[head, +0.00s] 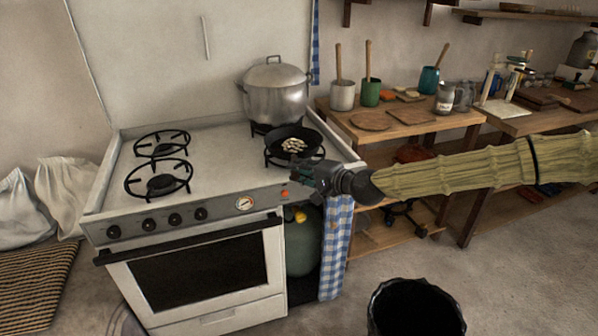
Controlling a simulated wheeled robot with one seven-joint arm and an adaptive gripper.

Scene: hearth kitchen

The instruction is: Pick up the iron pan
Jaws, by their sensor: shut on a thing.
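The iron pan (277,151) is black and round, with pale pieces of food in it. It sits at the stove's front right burner; I cannot tell whether it touches the grate. My gripper (312,172) reaches in from the right, at the stove's front right edge just in front of the pan. It is shut on the pan at its near side. The handle and the jaws' contact with it are mostly hidden by the gripper.
A lidded metal pot (275,98) stands close behind the pan. The two left burners (158,178) are empty. A wooden bench (407,128) with cups and boards is at the right. A black bin (415,308) stands on the floor in front.

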